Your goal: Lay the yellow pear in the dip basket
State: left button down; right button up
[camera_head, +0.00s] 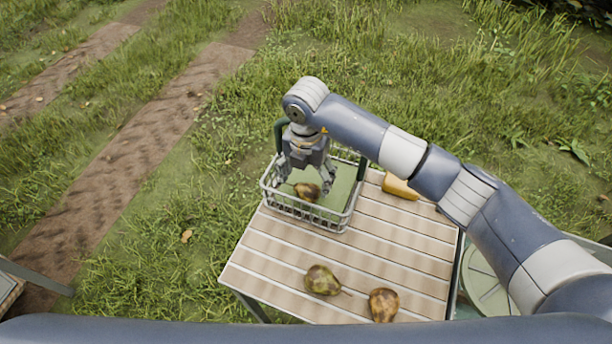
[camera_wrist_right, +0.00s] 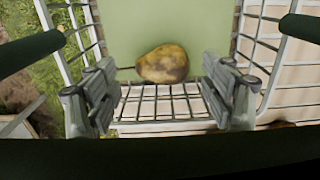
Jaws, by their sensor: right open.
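The yellow pear (camera_head: 307,192) with brown patches lies inside the wire dip basket (camera_head: 322,221), near its front side. In the right wrist view the pear (camera_wrist_right: 163,64) rests at the edge of the basket's green floor panel (camera_wrist_right: 150,20), beside the wire grid. My right gripper (camera_head: 306,184) points down into the basket over the pear. In the wrist view its two fingers (camera_wrist_right: 162,103) stand wide apart with nothing between them, and the pear is clear of both. My left gripper is not in view.
The basket stands on a slatted wooden table (camera_head: 270,265). A green pear (camera_head: 321,281) and a brown pear (camera_head: 383,304) lie at its front. A yellow-orange block (camera_head: 400,187) sits right of the basket. Dark green handle posts (camera_head: 281,137) rise at the basket's sides.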

aim_at(306, 186)
jog(key=shift+r+p, duration=0.75)
jog(key=shift+r, duration=0.1)
notch_tip(306, 186, up, 12)
jog(key=b, duration=0.4)
jog(key=shift+f, duration=0.25)
jog(key=shift+s+f, duration=0.1)
jog(key=shift+s, duration=0.05)
